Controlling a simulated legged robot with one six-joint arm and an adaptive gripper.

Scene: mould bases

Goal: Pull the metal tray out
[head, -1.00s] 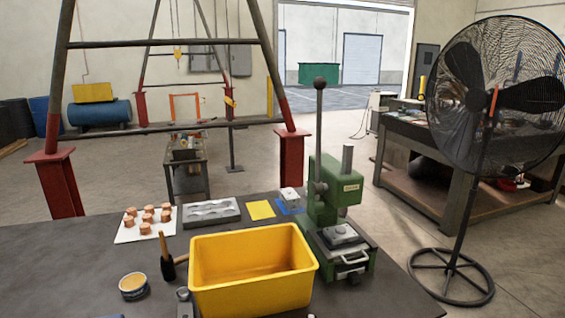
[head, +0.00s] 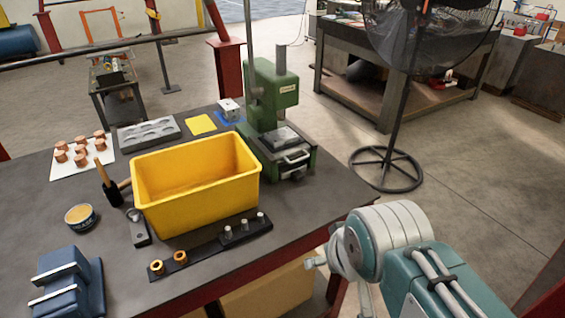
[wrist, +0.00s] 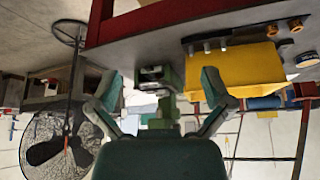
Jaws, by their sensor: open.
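The metal tray (head: 296,164) sits low in the front of the green arbor press (head: 272,95), with a light bar handle (head: 293,157) facing the table's near right side. A dark metal block (head: 281,138) rests above it on the press base. In the upside-down wrist view, my gripper (wrist: 163,76) is open, its two green fingers spread wide on either side of the press (wrist: 169,103). It looks empty and apart from the tray, whose front (wrist: 152,73) shows small between the fingers. My arm shows at lower right in the head view.
A yellow bin (head: 195,180) stands left of the press. A dark strip with pins and copper rings (head: 210,246) lies before it. A blue vise (head: 68,283) is at lower left. A pedestal fan (head: 387,168) stands on the floor to the right, with open floor between.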

